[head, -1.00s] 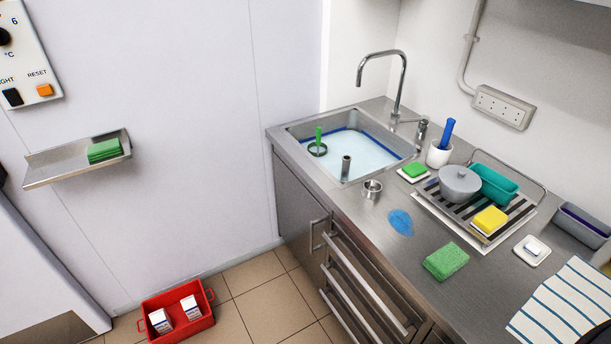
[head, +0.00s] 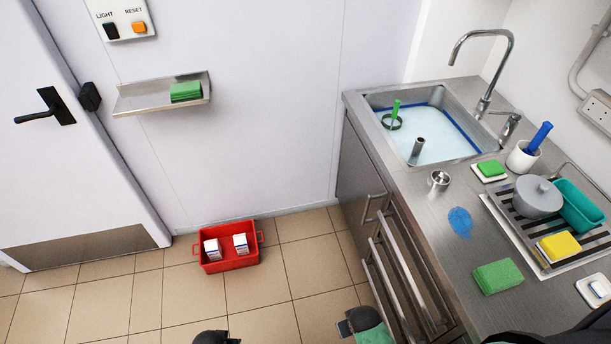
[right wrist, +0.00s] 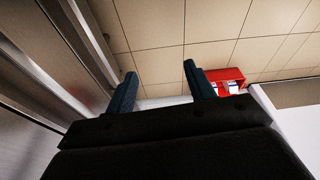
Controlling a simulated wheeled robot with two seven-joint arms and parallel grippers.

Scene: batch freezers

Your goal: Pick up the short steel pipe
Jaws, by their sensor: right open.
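A short steel pipe (head: 416,150) stands upright in the water of the sink (head: 378,98) in the head view, its dark open top above the water. My right gripper shows in the right wrist view (right wrist: 160,72) with its two fingers apart and nothing between them. It is over the floor beside the cabinet fronts, away from the pipe. Only a dark part of my left gripper (head: 214,338) shows at the bottom edge of the head view; its fingers cannot be made out. The pipe is not seen in the right wrist view.
A green-handled ring tool (head: 394,117) is in the sink beside the pipe. A tap (head: 484,80) rises behind. A small steel cup (head: 438,181), green sponge (head: 497,277) and dish rack (head: 510,225) are on the counter. A red crate (head: 230,264) sits on the floor.

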